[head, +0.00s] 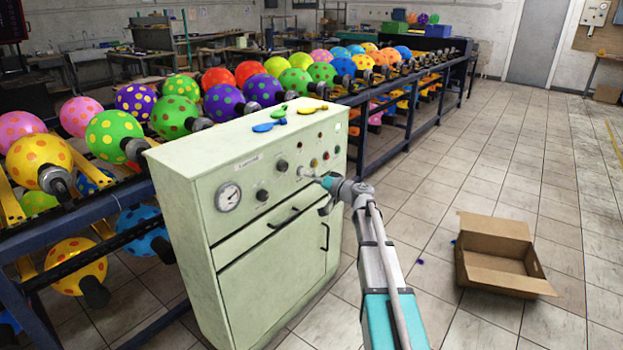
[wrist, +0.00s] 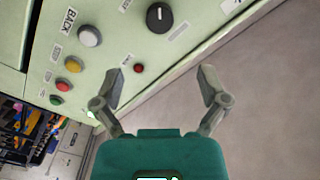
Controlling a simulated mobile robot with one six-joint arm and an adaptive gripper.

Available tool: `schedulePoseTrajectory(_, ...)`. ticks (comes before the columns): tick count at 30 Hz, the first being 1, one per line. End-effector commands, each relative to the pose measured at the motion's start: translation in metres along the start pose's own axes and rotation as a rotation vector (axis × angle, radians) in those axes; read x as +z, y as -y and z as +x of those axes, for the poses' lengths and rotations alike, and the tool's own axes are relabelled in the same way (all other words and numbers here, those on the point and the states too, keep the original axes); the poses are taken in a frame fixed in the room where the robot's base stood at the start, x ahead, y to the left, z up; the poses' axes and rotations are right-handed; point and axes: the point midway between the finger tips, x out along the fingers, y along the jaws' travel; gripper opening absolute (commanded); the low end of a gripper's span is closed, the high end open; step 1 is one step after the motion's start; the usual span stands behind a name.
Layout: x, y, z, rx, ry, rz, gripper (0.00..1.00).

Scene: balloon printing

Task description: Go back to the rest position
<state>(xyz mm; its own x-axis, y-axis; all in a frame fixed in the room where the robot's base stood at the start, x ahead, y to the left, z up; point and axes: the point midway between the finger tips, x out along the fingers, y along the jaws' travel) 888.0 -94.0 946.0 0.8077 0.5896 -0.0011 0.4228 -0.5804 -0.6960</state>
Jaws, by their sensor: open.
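My gripper (wrist: 160,88) is open and empty in the wrist view, its two fingers spread apart. It faces the control panel of a pale green cabinet, with a small red button (wrist: 139,69) showing between the fingers. In the head view my gripper (head: 326,196) is at the right part of the cabinet's (head: 265,255) front, near its panel. I cannot tell whether a finger touches the cabinet.
Racks (head: 400,125) of dotted balloons run behind the cabinet. An open cardboard box (head: 500,285) lies on the tiled floor at the right. Blue and yellow balloons (head: 300,110) lie flat on the cabinet top. The floor at the right is mostly clear.

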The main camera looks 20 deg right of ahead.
Motion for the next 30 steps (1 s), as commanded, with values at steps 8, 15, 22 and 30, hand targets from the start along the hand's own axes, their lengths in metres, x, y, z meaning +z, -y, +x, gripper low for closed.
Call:
schedulePoseTrajectory(8, 0.013, 0.005, 0.0, 0.005, 0.036, -0.003, 0.93)
schedulePoseTrajectory(15, 0.073, 0.026, -0.004, 0.04, 0.218, -0.019, 0.93)
schedulePoseTrajectory(22, 0.158, 0.047, -0.026, 0.14, 0.489, -0.033, 0.93)
schedulePoseTrajectory(30, 0.243, 0.06, -0.074, 0.334, 0.79, -0.047, 0.93)
